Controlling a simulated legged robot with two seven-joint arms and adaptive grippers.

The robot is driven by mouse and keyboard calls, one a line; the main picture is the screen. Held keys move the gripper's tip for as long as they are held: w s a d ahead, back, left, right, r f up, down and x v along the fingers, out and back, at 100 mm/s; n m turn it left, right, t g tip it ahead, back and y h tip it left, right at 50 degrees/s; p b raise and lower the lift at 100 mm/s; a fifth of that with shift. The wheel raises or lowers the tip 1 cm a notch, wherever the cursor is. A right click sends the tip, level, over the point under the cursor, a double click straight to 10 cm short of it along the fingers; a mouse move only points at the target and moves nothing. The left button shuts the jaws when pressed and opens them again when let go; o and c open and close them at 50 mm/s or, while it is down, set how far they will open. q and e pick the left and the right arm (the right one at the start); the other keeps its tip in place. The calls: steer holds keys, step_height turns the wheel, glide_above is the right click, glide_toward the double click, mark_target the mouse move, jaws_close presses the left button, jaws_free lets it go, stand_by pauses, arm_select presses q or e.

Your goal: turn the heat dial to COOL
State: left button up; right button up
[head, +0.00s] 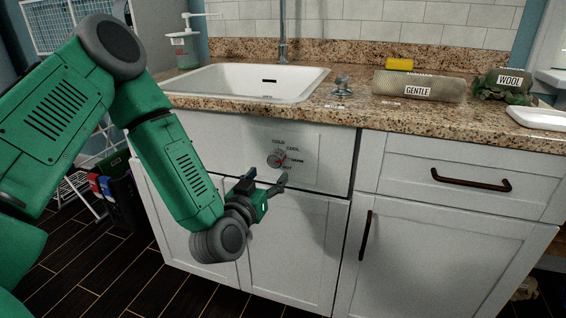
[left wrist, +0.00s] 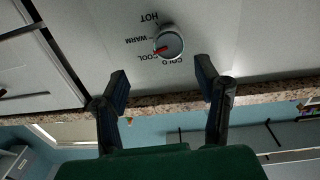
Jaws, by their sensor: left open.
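The heat dial (head: 279,160) is a round grey knob with a red pointer on the white panel below the sink, ringed by the labels COLD, COOL, WARM and HOT. In the left wrist view the dial (left wrist: 169,42) appears upside down, and its red pointer points roughly at COOL. My left gripper (head: 267,181) is open just below the dial in the head view. In the left wrist view its two fingers (left wrist: 163,82) are spread, with nothing between them, and the dial lies beyond the tips, apart from them. My right gripper is not in view.
The granite counter (head: 335,110) overhangs the panel and holds the sink (head: 240,82), a GENTLE bundle (head: 420,87), a WOOL bundle (head: 507,82) and a soap bottle (head: 185,50). A dark drawer handle (head: 470,181) and a door handle (head: 365,235) stick out at right.

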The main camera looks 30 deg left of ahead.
mark_target(277, 162)
arm_select(q)
steer(key=w+a, duration=0.1)
steer(key=w, duration=0.1)
steer(key=w+a+b, duration=0.1)
steer(key=w, duration=0.1)
steer(key=w+a+f, duration=0.1)
steer(key=w+a, duration=0.1)
steer(key=shift+w, duration=0.2)
steer(key=shift+w+d+r+b, duration=0.2)
steer(key=shift+w+d+b, duration=0.2)
steer(key=shift+w, duration=0.3)
steer(key=shift+w+d+r, duration=0.15)
steer(key=shift+d+r, duration=0.05)
steer(key=shift+d, duration=0.3)
steer(key=shift+a, duration=0.15)
steer(key=shift+a+f, duration=0.2)
steer(key=shift+a, duration=0.35)
steer(key=c, duration=1.2)
steer(key=shift+o, duration=0.2)
steer(key=shift+d, duration=0.1)
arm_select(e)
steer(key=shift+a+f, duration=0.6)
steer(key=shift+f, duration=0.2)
